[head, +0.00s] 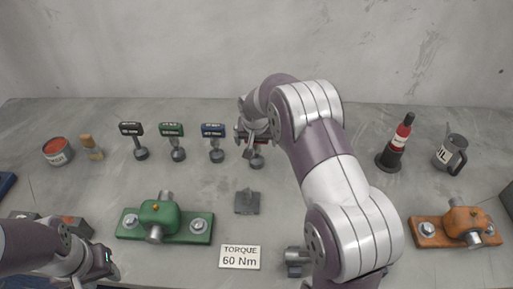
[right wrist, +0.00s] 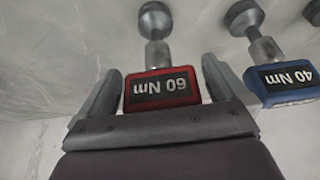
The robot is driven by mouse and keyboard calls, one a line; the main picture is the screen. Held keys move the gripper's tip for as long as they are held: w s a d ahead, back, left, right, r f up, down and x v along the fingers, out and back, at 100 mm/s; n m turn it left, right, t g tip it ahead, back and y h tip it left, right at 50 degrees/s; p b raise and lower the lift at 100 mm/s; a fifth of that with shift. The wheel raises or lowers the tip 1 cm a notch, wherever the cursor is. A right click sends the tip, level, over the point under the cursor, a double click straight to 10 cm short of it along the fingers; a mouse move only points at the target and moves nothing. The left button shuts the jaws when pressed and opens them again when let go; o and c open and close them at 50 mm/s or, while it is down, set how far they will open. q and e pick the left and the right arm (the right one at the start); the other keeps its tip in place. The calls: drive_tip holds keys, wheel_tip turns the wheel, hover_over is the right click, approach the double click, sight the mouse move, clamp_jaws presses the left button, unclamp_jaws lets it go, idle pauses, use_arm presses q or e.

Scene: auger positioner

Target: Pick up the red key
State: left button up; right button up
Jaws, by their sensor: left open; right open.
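The red key (right wrist: 163,103) has a red block head with a dark label reading 60 Nm, upside down in the right wrist view, and a grey shaft with a round base. My right gripper (right wrist: 157,82) is open, with one finger on each side of the red head. Some gap shows at both sides. In the head view the red key (head: 257,160) stands at the right end of the row of keys, mostly hidden by my right arm. My left gripper (head: 100,270) is at the lower left, away from the keys.
The blue key (head: 213,141), labelled 40 Nm in the right wrist view (right wrist: 285,82), stands close beside the red one. A green key (head: 173,141) and a black key (head: 134,139) stand further left. A sign (head: 240,257) reads TORQUE 60 Nm. A bottle (head: 396,146) stands right.

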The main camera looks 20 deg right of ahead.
drive_tip(key=shift+w+d+f, duration=0.1)
drive_tip(key=shift+w+f, duration=0.05)
drive_tip(key=shift+f, duration=0.2)
drive_tip(key=shift+r, duration=0.1)
drive_tip(key=c, duration=1)
drive_tip(key=shift+c, duration=0.2)
